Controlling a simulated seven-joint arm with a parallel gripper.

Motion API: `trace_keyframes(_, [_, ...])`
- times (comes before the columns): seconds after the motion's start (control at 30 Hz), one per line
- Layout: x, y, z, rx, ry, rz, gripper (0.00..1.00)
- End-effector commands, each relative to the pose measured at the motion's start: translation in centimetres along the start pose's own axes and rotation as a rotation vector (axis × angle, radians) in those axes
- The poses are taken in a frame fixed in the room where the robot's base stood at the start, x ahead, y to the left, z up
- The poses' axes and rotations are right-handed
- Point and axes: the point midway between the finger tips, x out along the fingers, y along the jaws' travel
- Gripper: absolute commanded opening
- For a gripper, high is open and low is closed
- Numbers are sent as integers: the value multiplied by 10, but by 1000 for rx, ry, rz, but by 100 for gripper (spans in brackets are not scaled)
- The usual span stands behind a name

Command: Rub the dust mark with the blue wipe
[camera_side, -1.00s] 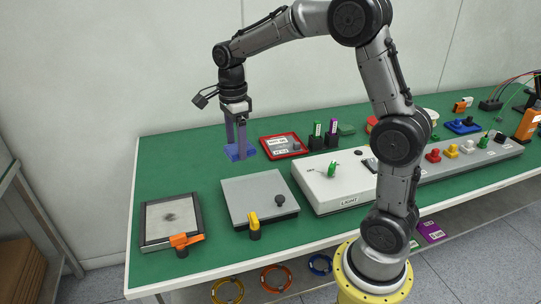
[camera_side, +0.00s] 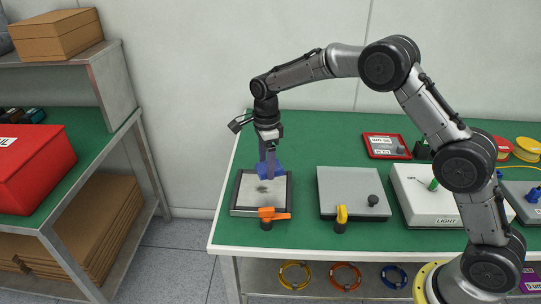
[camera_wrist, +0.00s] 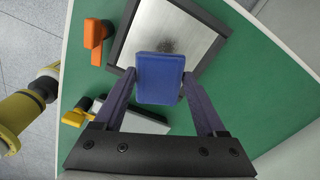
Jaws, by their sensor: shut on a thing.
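A blue wipe (camera_side: 268,171) is held between the fingers of my gripper (camera_side: 268,165), which is shut on it. It also shows as a blue block in the wrist view (camera_wrist: 160,78), with my gripper's fingers (camera_wrist: 159,90) on both sides. The dust mark (camera_side: 262,189) is a dark smudge on the pale plate of a dark-framed panel (camera_side: 281,206). In the wrist view the dust mark (camera_wrist: 167,46) shows just beyond the wipe's edge. The wipe is over the far part of the panel; I cannot tell whether it touches the plate.
An orange clamp handle (camera_side: 267,214) stands at the panel's front edge. A grey plate (camera_side: 345,183) with a yellow handle (camera_side: 341,214) and black knob (camera_side: 373,200) lies to the right. The white LIGHT box (camera_side: 418,205) is further right. Green bench top is clear behind the panel.

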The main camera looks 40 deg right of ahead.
Motion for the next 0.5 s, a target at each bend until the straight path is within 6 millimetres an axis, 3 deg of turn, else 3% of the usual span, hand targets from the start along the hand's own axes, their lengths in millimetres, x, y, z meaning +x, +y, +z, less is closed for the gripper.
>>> trace_keyframes(0.5, [47, 0, -1, 1, 1, 2, 29])
